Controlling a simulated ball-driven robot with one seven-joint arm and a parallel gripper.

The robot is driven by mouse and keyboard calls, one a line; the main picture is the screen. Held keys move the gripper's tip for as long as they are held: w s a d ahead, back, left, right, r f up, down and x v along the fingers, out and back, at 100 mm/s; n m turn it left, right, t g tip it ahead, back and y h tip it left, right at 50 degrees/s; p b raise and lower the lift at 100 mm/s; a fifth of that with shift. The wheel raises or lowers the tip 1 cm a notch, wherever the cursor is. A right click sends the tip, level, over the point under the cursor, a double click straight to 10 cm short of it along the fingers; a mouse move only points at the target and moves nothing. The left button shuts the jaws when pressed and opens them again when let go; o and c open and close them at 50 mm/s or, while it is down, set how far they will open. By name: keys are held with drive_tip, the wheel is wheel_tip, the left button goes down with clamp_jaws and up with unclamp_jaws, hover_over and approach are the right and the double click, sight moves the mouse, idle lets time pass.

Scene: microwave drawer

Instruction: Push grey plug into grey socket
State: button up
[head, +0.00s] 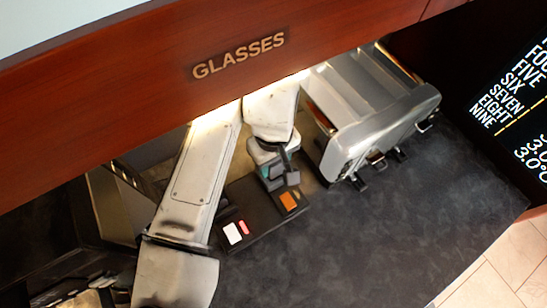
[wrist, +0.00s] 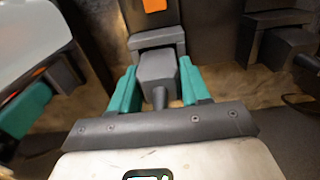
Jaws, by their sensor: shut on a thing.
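The grey plug (wrist: 158,67) is a blocky piece with a narrower stem towards me. My gripper (wrist: 158,88) is shut on it, with a teal finger on either side. The plug's far end meets the grey socket (wrist: 156,38) in the wrist view; I cannot tell how far it is inside. The socket sits at the end of a dark board with an orange patch. In the head view my gripper (head: 273,171) is low over the counter, and the socket (head: 292,178) shows as a small dark grey block beside it. The fingers partly hide the plug there.
The dark board (head: 262,222) lies on the dark counter (head: 370,225) with orange, red and white patches. A silver appliance (head: 375,112) stands close on the right. A wooden panel lettered GLASSES (head: 238,55) overhangs above. The counter's right side is clear.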

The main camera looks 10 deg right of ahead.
drive_tip(key=shift+f, duration=0.6)
drive_tip(key=o, duration=1.1)
drive_tip(key=shift+r, duration=0.1)
wheel_tip(320, 180, up, 10)
drive_tip(key=shift+r+b, duration=0.25)
drive_tip(key=shift+b, duration=0.2)
